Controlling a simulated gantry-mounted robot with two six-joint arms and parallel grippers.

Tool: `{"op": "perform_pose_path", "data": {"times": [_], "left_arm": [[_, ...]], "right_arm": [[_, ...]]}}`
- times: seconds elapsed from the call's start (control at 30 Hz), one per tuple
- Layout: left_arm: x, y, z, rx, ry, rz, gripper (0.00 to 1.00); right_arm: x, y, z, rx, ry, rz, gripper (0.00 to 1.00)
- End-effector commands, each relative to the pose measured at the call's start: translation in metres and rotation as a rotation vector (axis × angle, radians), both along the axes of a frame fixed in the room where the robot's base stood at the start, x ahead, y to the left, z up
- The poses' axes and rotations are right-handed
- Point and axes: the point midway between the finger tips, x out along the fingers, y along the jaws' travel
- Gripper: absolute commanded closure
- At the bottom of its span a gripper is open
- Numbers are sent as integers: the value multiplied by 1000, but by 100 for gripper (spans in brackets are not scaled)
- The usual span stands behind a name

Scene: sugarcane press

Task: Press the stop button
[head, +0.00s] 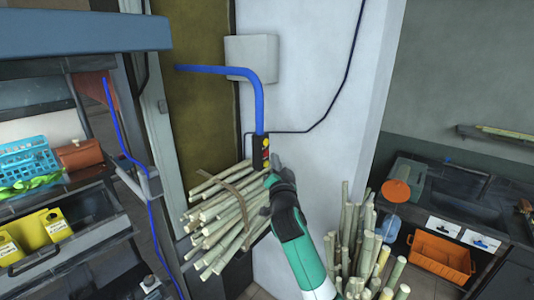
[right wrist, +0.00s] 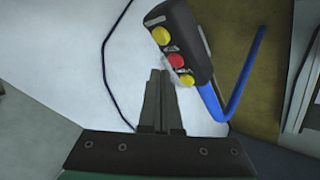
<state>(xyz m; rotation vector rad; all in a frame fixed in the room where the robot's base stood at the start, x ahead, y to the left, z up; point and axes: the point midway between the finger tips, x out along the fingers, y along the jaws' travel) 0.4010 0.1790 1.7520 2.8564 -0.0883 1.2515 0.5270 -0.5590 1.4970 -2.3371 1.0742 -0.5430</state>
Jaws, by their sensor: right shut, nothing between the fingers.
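A dark control box (head: 257,144) hangs in front of the pale wall at the end of a blue cable. In the right wrist view the box (right wrist: 186,32) has a red button (right wrist: 176,61) between two yellow buttons, one above (right wrist: 161,36) and one below (right wrist: 187,81). The labels are too small to read. My right gripper (head: 268,174) is just below the box in the head view. Its shut, empty fingers (right wrist: 160,72) appear close beside the red button in the wrist view. I cannot tell whether they touch it. My left gripper is out of view.
A tied bundle of cane (head: 222,212) lies left of my right arm, and upright canes (head: 357,247) stand right of it. A blue pipe (head: 225,71) runs above the box. An orange crate (head: 441,254) is at the right, a blue basket (head: 28,158) at the left.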

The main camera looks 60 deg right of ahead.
Motion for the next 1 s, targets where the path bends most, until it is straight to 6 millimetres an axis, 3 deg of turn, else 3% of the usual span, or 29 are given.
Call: {"op": "perform_pose_path", "data": {"times": [0.27,0.7,1.0], "left_arm": [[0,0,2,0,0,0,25],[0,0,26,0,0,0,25],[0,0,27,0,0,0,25]], "right_arm": [[-2,0,1,0,0,0,100],[-44,5,2,-1,1,-2,100],[-50,6,0,-1,-1,-1,100]]}}
